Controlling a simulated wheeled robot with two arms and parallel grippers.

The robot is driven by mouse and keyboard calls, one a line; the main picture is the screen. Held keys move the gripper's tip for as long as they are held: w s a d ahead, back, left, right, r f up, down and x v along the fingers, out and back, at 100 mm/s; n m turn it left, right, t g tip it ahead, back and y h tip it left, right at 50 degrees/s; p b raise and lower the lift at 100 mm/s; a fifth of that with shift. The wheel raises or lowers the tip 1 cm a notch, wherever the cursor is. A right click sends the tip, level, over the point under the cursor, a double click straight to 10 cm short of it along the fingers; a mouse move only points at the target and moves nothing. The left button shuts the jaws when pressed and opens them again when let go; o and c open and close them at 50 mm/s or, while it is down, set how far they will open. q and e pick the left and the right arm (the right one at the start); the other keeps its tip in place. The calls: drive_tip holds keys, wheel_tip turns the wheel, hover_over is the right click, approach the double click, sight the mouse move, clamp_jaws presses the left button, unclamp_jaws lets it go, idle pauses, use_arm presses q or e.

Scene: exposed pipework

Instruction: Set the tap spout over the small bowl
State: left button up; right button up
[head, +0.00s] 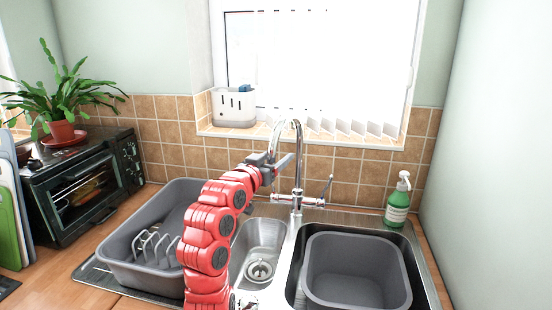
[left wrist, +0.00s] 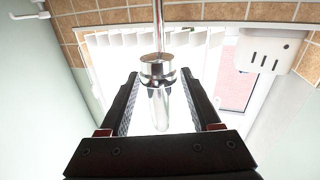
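The chrome tap spout (head: 297,140) rises behind the sink and arches over toward the left. The small bowl (head: 262,238) is the narrow steel basin with a round drain, left of the large bowl (head: 296,262); my red left arm hides part of it. My left gripper (head: 277,161) is at the spout's downturned end. In the left wrist view, its black fingers (left wrist: 160,76) are open on either side of the spout's end (left wrist: 158,100), with gaps showing on both sides. The outlet is hidden in the head view. My right gripper is not in view.
A grey tub (head: 357,265) sits in the large bowl. A grey dish tub with a rack (head: 150,215) is left of my arm. The tap's lever (head: 326,187) is at its right; a green soap bottle (head: 397,205) stands farther right. A white caddy (head: 234,107) is on the windowsill.

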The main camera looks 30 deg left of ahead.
use_arm(q)
drive_tip(key=s+b, duration=0.1)
drive_tip(key=s, duration=1.1)
drive_tip(key=shift+c, duration=0.2)
